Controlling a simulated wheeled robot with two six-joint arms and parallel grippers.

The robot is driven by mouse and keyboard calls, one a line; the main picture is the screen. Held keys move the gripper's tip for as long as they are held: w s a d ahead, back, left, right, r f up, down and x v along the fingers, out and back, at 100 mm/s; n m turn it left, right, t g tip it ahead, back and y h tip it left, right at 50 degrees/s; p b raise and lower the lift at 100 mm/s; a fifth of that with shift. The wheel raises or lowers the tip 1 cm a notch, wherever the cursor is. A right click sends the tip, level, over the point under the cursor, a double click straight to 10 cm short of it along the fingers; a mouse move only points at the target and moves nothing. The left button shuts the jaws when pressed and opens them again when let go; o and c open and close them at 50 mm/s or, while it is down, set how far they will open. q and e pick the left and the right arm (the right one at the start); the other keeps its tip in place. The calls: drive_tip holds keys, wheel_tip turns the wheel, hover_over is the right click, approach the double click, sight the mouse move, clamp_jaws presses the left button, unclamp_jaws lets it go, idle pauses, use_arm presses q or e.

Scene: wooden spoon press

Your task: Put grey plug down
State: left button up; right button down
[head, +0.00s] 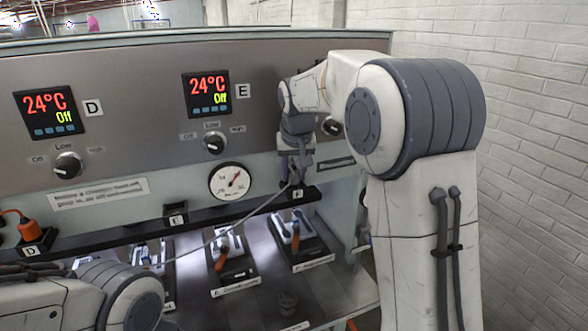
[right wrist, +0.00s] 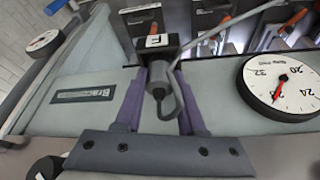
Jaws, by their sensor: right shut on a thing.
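The grey plug (right wrist: 159,80) sits between the purple fingers of my right gripper (right wrist: 160,85), with its grey cable looping from it. In the head view my right gripper (head: 296,172) is at the small black block labelled F (head: 298,194), which also shows in the right wrist view (right wrist: 152,42). The plug is at the block's near side in the right wrist view; I cannot tell whether it is seated in it. The cable (head: 226,232) runs down left in the head view. My left gripper is out of view; only part of my left arm shows.
An orange plug (head: 29,231) is at the block labelled D (head: 31,250). The block labelled E (head: 175,214) has no plug visible. A round gauge (head: 231,182) is on the panel left of my right gripper. Several orange-handled devices lie on the shelf below. A brick wall (head: 530,150) stands at right.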

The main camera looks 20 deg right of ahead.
drive_tip(key=shift+f, duration=0.2)
drive_tip(key=c, duration=0.5)
unclamp_jaws()
drive_tip(key=shift+r, duration=0.2)
